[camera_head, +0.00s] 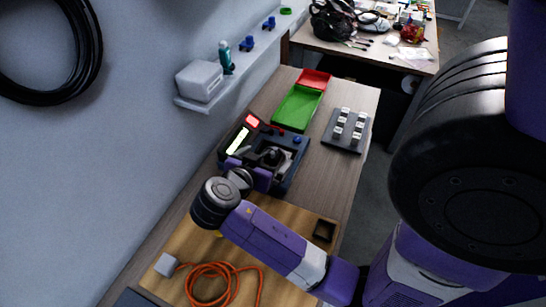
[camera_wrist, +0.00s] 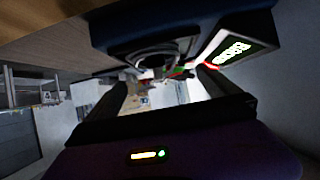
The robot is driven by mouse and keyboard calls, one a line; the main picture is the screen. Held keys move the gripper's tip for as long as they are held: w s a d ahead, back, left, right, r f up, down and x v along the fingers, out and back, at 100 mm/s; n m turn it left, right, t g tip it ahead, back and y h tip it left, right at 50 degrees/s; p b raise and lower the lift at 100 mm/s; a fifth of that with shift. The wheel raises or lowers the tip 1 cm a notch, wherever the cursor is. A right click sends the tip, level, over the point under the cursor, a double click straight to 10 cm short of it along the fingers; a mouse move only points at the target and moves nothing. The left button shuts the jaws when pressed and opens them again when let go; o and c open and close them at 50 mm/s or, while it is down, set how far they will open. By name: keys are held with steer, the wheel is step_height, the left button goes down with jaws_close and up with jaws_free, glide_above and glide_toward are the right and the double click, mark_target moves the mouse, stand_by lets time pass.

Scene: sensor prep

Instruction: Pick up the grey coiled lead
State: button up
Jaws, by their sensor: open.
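I cannot make out a grey coiled lead for certain in either view. A dark device (camera_head: 291,163) with a lit green display and a red light stands on the bench, with a dark round part in it. In the wrist view the device (camera_wrist: 190,28) hangs across the top of the picture, with a grey ring-like part (camera_wrist: 150,58) on its near side. My gripper (camera_wrist: 162,79) is open, its two dark fingers apart with nothing clearly between them. In the head view my gripper is at the device's near side, and its fingertips are hard to tell.
An orange coiled cable (camera_head: 208,284) with a white plug lies on the wooden board (camera_head: 190,240). A green tray (camera_head: 297,108), a red tray (camera_head: 314,79) and a dark plate with several white blocks (camera_head: 345,131) stand beyond the device. A black coil (camera_head: 95,60) hangs on the wall.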

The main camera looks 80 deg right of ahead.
mark_target(271, 155)
steer(key=p+x, duration=0.1)
steer(key=x, duration=0.4)
steer(key=shift+s, duration=0.1)
steer(key=c, duration=1.2)
steer(key=shift+r, duration=0.1)
step_height(271, 155, up, 20)
